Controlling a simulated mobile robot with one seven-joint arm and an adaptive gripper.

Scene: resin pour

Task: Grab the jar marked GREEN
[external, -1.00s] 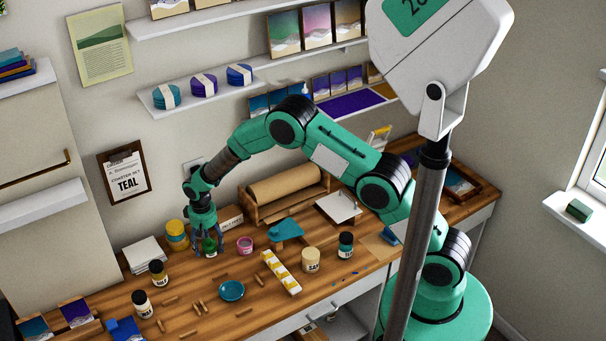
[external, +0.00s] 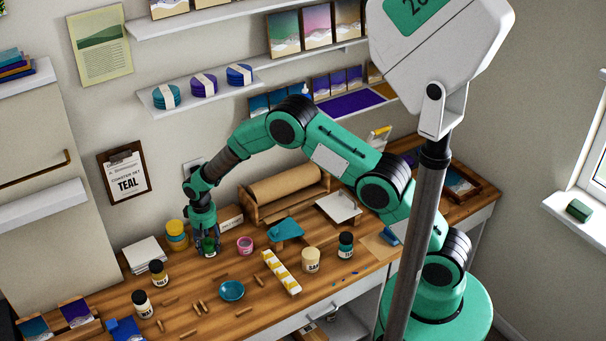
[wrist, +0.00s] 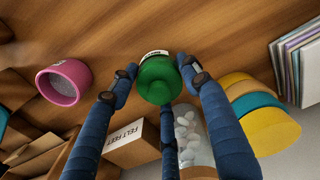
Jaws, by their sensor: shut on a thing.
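The green jar (external: 210,247) stands on the wooden workbench, mostly hidden by my fingers in the external view. In the wrist view its rounded green top (wrist: 157,82) faces the camera, with a pale label edge on its far side that I cannot read. My gripper (external: 208,243) points down over the jar. Its blue-looking fingers (wrist: 158,85) are closed around the jar in the wrist view, one on each side and one at the near side. The jar appears to be still on the bench.
A pink pot (external: 245,245) stands just right of the jar. A yellow-topped stack (external: 176,229) is close on the left. A FELT FEET box (wrist: 125,145) and a clear jar of white pieces (wrist: 190,137) are close by. A teal dish (external: 232,290) and loose sticks lie in front.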

